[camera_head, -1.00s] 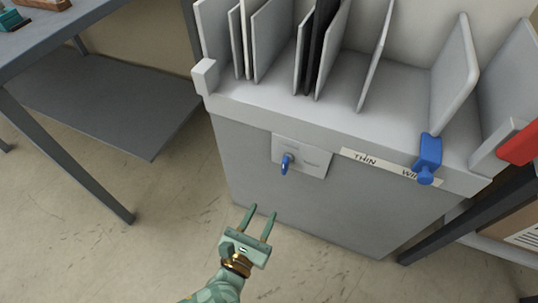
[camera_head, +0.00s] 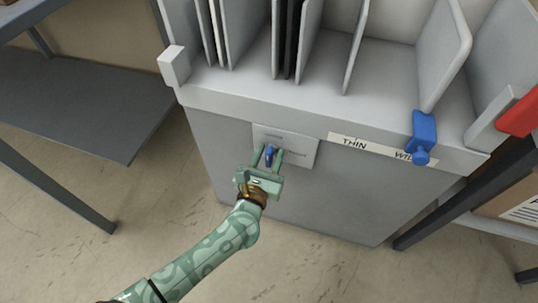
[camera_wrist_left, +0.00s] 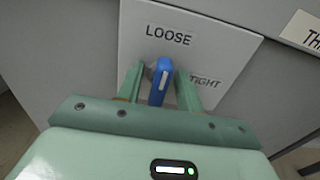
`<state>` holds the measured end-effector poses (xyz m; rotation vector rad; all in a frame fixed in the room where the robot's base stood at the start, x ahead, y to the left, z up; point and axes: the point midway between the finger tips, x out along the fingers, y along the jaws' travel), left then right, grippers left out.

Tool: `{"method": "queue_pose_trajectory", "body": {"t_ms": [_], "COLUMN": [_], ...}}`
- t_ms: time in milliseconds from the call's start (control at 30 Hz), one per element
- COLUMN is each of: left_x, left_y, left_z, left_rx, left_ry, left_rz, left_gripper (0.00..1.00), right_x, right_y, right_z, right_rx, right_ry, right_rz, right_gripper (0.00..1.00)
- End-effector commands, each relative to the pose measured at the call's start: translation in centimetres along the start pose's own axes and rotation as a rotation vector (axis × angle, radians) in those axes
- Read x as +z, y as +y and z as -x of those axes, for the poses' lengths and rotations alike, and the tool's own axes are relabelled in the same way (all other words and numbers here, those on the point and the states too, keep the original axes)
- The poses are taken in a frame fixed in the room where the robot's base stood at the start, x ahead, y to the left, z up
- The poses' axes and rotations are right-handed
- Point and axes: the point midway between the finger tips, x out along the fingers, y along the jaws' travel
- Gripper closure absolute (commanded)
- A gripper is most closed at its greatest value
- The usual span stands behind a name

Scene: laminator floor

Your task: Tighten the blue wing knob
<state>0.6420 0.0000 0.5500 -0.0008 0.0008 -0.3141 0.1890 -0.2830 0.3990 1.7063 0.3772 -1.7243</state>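The blue wing knob (camera_head: 269,154) is on a pale plate (camera_head: 299,147) on the front of the grey cabinet. In the left wrist view the knob (camera_wrist_left: 161,80) stands nearly upright, with a white mark on it. The plate reads LOOSE above the knob and TIGHT to its right. My left gripper (camera_head: 268,157) is open, with one finger on each side of the knob. In the wrist view a gap shows between the knob and the fingers (camera_wrist_left: 160,86); contact is not visible. My right gripper is not in view.
A blue clamp (camera_head: 423,137) sits on the cabinet's front edge beside the THIN label strip (camera_head: 354,144). Upright dividers (camera_head: 357,45) fill the top. A red part (camera_head: 519,116) is at the right. A grey table (camera_head: 75,95) stands at the left.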

Motion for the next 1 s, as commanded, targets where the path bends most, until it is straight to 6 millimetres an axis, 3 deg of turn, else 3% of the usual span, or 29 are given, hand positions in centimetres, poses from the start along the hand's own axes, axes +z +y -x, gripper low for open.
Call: {"method": "queue_pose_trajectory", "body": {"t_ms": [233,333,367,733,1000], "left_x": [0.06,0.05,0.04,-0.01,-0.02], "left_y": [0.01,0.01,0.01,-0.03,-0.12], "left_z": [-0.10,-0.09,-0.08,-0.03,-0.02], "left_rx": [0.000,0.000,0.000,0.000,0.001], "left_ry": [0.000,0.000,0.000,0.002,0.002], "left_rz": [-0.001,-0.001,-0.001,-0.045,-0.215], "left_gripper": [0.64,0.91,0.94,0.94,0.94], "right_x": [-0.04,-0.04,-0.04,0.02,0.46], "right_y": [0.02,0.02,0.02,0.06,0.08], "right_z": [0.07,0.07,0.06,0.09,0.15], "right_rx": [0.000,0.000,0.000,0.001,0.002], "right_ry": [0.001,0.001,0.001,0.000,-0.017], "right_rz": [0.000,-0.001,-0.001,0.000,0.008], "right_gripper": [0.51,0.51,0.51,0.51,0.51]}}
